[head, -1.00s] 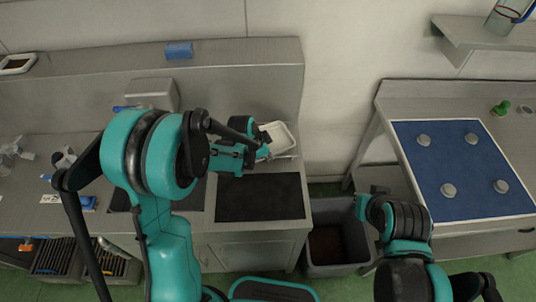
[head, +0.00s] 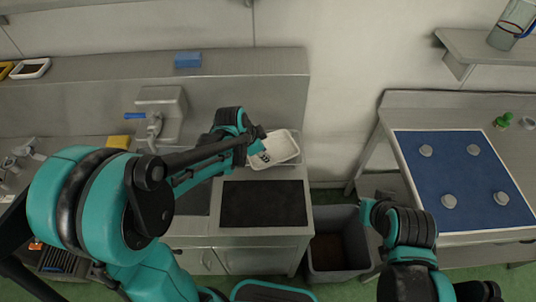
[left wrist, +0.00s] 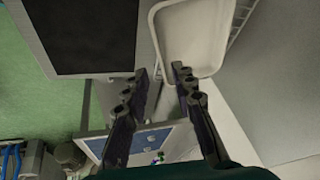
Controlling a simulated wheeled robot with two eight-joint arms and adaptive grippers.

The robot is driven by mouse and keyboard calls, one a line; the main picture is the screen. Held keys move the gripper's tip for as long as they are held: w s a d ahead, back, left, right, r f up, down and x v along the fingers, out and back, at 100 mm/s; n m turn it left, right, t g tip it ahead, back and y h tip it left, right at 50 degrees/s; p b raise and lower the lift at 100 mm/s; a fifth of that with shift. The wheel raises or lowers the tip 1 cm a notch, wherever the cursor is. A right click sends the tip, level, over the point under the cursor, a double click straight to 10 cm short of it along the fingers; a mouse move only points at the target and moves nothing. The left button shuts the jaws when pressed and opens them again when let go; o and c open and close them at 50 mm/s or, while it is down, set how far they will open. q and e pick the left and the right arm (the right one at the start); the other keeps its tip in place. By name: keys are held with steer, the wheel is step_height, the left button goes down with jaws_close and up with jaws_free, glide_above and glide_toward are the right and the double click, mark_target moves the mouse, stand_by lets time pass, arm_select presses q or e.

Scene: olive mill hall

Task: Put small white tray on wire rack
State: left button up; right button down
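The small white tray (head: 284,147) is at the back right of the steel counter, behind the black mat. In the left wrist view the tray (left wrist: 190,35) is upper centre, empty where visible. A strip of the wire rack (left wrist: 239,22) shows along its right side; I cannot tell whether the tray rests on it. My left gripper (head: 262,157) is at the tray's left side. In the left wrist view its fingers (left wrist: 160,72) are apart, with the tray's corner near the gap between the tips; contact is unclear. My right arm is at lower right, its fingertips hidden.
The black mat (head: 263,204) lies on the front of the counter. A grey bin (head: 337,262) stands on the floor right of it. A table with a blue mat (head: 465,180) and several grey knobs is at right. A tap (head: 154,128) is behind my left arm.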

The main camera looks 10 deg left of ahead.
arm_select(q)
steer(key=s+a+r+n+t+y, duration=0.1)
steer(key=s+a+r+n, duration=0.2)
steer(key=s, duration=0.5)
steer(key=s+a+r+n+t+y, duration=0.1)
steer(key=s+a+r+n+t, duration=0.1)
steer(key=s+r+n, duration=0.4)
steer(key=s+a+n, duration=0.1)
steer(key=s+n, duration=0.1)
steer(key=s, duration=0.1)
steer(key=shift+s+n+y, duration=0.15)
steer(key=shift+n+y, duration=0.15)
steer(key=shift+y, duration=0.1)
